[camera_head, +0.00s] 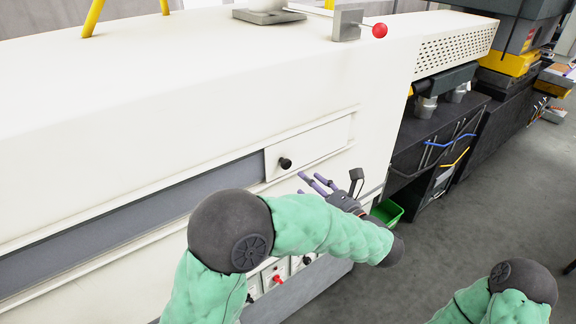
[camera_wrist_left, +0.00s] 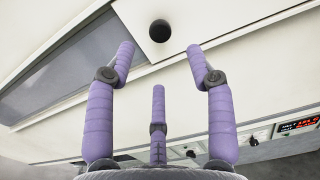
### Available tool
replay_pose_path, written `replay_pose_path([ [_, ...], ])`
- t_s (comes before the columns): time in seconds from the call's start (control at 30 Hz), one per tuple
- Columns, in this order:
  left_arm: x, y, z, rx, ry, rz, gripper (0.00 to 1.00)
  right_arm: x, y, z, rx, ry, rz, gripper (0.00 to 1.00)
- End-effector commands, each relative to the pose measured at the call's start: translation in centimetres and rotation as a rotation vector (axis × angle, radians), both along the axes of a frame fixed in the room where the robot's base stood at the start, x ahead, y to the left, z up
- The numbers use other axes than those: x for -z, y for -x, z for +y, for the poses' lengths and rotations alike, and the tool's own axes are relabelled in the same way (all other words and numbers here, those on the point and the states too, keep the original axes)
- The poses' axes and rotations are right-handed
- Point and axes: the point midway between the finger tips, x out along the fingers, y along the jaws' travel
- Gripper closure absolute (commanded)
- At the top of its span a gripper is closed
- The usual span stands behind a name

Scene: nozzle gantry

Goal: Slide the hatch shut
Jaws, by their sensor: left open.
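The hatch (camera_head: 322,143) is a pale sliding panel with a black round knob (camera_head: 285,163), set in a long recess on the white machine's front. It stands at the right end of the recess, and the dark opening (camera_head: 130,222) shows to its left. My left gripper (camera_head: 318,183) has purple fingers spread open, just below and right of the knob, apart from it. In the left wrist view the knob (camera_wrist_left: 160,31) lies ahead, beyond the open fingertips (camera_wrist_left: 163,50), with nothing between them. My right gripper is out of view; only part of my right arm shows at lower right.
The white machine (camera_head: 190,90) fills the left and middle. A red-knobbed lever (camera_head: 379,31) stands on its top. Small panels with a red knob (camera_head: 278,280) sit below the recess. A green bin (camera_head: 387,213) stands on the floor. Grey floor (camera_head: 480,220) is clear at right.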

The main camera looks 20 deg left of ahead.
Motion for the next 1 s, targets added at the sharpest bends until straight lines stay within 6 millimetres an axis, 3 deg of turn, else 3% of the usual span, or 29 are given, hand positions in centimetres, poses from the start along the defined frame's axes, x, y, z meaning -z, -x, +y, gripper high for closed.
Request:
replay_pose_path([
  [0.43, 0.1, -4.5, 5.9, -0.003, 0.002, 0.002, 0.46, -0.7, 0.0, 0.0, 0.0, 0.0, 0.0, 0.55],
  [0.93, 0.1, -5.5, 7.1, 0.0, 0.002, 0.002, 0.46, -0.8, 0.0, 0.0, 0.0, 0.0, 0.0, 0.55],
  [1.0, 0.1, -5.5, 7.1, 0.0, 0.002, 0.002, 0.63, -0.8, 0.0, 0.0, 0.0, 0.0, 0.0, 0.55],
])
